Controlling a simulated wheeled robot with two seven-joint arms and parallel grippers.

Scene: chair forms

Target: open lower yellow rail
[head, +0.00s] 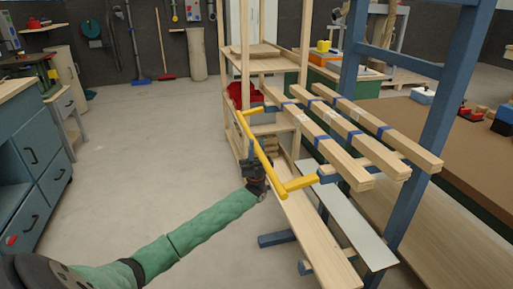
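The yellow rail (262,153) is a long bar with a short arm at each end. It sits on the left side of the blue frame (350,84), below several wooden beams (318,126). My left arm, in a green sleeve, reaches in from the lower left. My dark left gripper (257,170) is right at the lower half of the rail, on its near left side. The fingers are small and dark, so I cannot tell whether they are around the rail or just beside it. My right gripper is not in view.
A wooden shelf rack (265,65) with a red bin (246,95) stands behind the rail. Wooden boards (310,235) and a grey panel (352,228) lie below. A blue cabinet (38,165) is at the left. The concrete floor between is clear.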

